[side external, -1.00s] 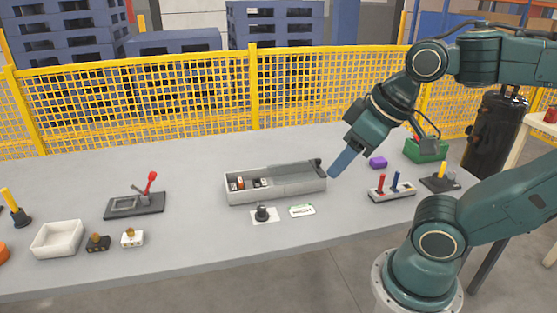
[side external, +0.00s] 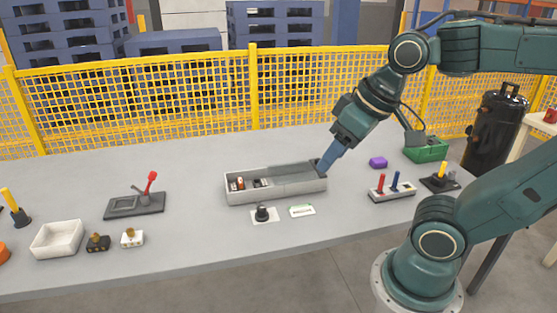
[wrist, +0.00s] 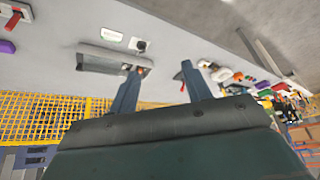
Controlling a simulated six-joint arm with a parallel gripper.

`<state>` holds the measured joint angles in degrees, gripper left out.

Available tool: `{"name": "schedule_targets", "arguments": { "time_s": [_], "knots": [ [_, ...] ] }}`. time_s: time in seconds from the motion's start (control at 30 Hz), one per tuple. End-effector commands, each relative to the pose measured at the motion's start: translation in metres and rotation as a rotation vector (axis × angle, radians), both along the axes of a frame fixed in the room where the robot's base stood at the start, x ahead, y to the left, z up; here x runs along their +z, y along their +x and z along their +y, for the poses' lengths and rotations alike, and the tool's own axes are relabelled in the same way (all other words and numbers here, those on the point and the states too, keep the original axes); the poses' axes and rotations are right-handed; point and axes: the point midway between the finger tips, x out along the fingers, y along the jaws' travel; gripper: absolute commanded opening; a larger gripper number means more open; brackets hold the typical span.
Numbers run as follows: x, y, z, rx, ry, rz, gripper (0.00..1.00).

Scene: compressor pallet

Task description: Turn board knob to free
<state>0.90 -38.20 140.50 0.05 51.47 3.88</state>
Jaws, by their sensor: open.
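The board knob (side external: 262,213) is a black knob on a small white plate, on the table in front of the long grey tray. It also shows in the wrist view (wrist: 141,46), beyond my fingertips. A white label card (side external: 302,210) lies to its right. My gripper (side external: 321,173) is at the right end of the tray, up and to the right of the knob and apart from it. In the wrist view my gripper (wrist: 161,68) has its two fingers spread, with nothing held between them. The knob's pointer direction is too small to tell.
The long grey tray (side external: 290,187) holds several small parts at its left end. A base with red and blue levers (side external: 392,192) and a purple block (side external: 378,162) are to the right. A red-handled lever plate (side external: 135,205) and white bin (side external: 57,239) are left. Table front is clear.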

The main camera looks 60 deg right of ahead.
Motion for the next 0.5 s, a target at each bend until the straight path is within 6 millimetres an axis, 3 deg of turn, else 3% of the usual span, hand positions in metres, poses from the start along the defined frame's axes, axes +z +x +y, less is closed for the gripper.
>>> {"name": "schedule_targets", "arguments": {
  "time_s": [0.5],
  "knots": [
    [-0.009,0.089,-0.024,-0.364,0.121,0.152,0.48]
  ]
}}
